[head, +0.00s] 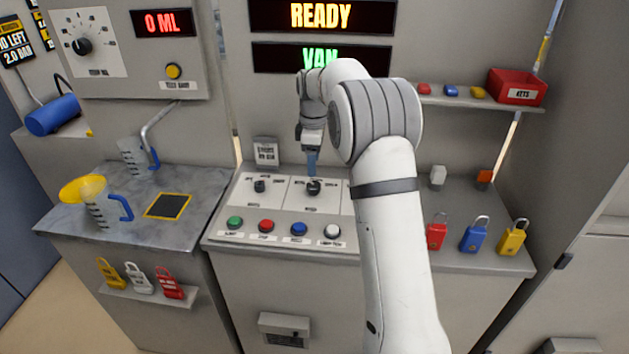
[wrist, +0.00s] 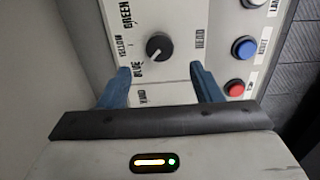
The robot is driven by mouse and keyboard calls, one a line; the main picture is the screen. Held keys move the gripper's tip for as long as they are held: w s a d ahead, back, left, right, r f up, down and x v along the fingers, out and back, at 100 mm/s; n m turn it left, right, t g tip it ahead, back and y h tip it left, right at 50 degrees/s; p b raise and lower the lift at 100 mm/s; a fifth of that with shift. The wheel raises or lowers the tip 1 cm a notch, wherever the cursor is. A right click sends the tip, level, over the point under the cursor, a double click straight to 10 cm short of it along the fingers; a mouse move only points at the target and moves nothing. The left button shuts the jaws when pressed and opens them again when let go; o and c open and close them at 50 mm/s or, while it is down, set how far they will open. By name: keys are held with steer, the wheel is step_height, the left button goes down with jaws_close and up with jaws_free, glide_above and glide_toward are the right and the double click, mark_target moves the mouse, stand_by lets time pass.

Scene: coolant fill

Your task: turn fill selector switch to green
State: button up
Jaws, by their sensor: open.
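The selector switch (wrist: 160,46) is a black round knob on a white panel, with labels including YELLOW, GREEN and BLUE around its left side in the wrist view. A light mark on the knob seems to face the BLUE label. In the head view the knob (head: 314,187) is on the sloped console, just below my gripper (head: 312,164). My gripper's blue fingers (wrist: 160,70) are open and empty. In the wrist view the knob shows beyond the fingertips, between their lines and apart from them. My arm hides the console's right part in the head view.
Another black knob (head: 260,186) sits left of the switch. Green (head: 235,222), red (head: 266,225), blue (head: 299,229) and white (head: 332,231) buttons line the console front. Padlocks (head: 474,236) stand at the right. A jug with a yellow funnel (head: 84,188) stands on the left bench.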

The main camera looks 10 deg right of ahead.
mark_target(314, 185)
step_height(314, 185, down, 8)
steer(key=shift+r+p, duration=0.2)
steer(key=shift+p, duration=0.1)
steer(key=shift+c, duration=0.5)
steer(key=c, duration=0.9)
